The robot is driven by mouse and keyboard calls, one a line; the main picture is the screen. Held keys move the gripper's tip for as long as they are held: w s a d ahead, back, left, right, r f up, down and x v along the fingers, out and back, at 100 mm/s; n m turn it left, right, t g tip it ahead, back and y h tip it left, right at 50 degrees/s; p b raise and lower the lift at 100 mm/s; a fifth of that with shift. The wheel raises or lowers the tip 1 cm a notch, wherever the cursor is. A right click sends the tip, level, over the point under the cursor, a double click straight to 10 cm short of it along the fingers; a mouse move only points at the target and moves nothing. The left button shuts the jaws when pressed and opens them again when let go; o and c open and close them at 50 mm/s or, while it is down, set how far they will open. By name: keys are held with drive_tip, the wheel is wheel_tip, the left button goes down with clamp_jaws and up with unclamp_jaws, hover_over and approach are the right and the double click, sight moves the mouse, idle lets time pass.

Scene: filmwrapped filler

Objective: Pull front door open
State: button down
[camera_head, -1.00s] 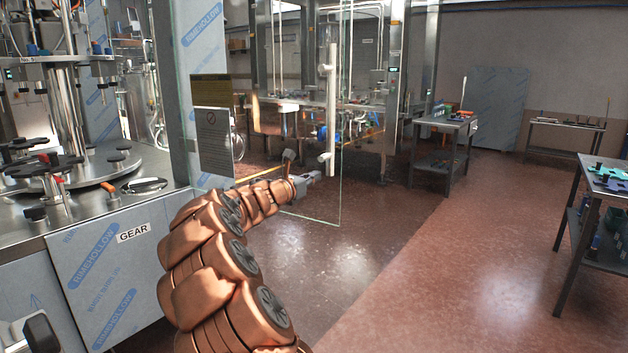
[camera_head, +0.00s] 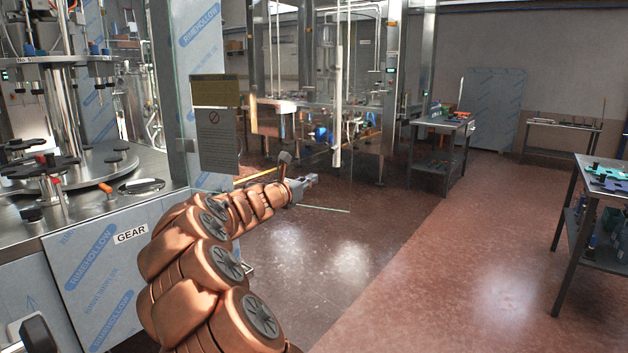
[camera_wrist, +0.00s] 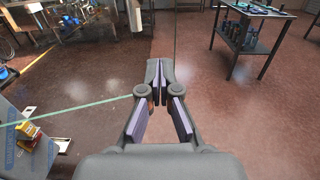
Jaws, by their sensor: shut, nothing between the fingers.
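The front door is a clear glass panel (camera_head: 300,150) standing out at an angle from the machine frame at left. Its bottom edge is a thin green line, also in the wrist view (camera_wrist: 70,109). A long white vertical handle (camera_head: 338,110) is near its free edge; it also shows at the top of the wrist view (camera_wrist: 134,14). My gripper (camera_head: 311,181) is shut and empty, low by the glass, below and left of the handle, and not on it. The wrist view shows its fingers (camera_wrist: 164,85) together. I cannot tell whether it touches the glass.
A machine counter labelled GEAR (camera_head: 130,233) stands at left. Notices (camera_head: 218,140) hang on glass near the hinge side. A small table (camera_head: 440,122) is at the back, and another (camera_head: 598,180) at right. The floor (camera_head: 430,270) between is clear.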

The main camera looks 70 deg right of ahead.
drive_tip(key=a+b, duration=0.1)
drive_tip(key=a, duration=0.9)
drive_tip(key=shift+a, duration=0.15)
drive_tip(key=shift+a+r, duration=0.1)
drive_tip(key=s+a+f+m+t+y+p, duration=0.1)
drive_tip(key=s+a+f+m+y+p, duration=0.1)
drive_tip(key=a, duration=1.7)
drive_tip(key=s+a+f+m+t+y+p, duration=0.1)
drive_tip(key=s+a+f+m+y+p, duration=0.2)
drive_tip(key=a, duration=1.6)
drive_tip(key=s+a+f+m+y+p, duration=0.3)
drive_tip(key=a+f+m+y, duration=0.5)
drive_tip(key=a, duration=1.1)
drive_tip(key=s+m+y, duration=0.1)
drive_tip(key=m+y, duration=0.1)
drive_tip(key=y, duration=0.2)
drive_tip(key=shift+s+f+t, duration=0.25)
drive_tip(key=shift+s+t, duration=0.05)
drive_tip(key=shift+t, duration=0.1)
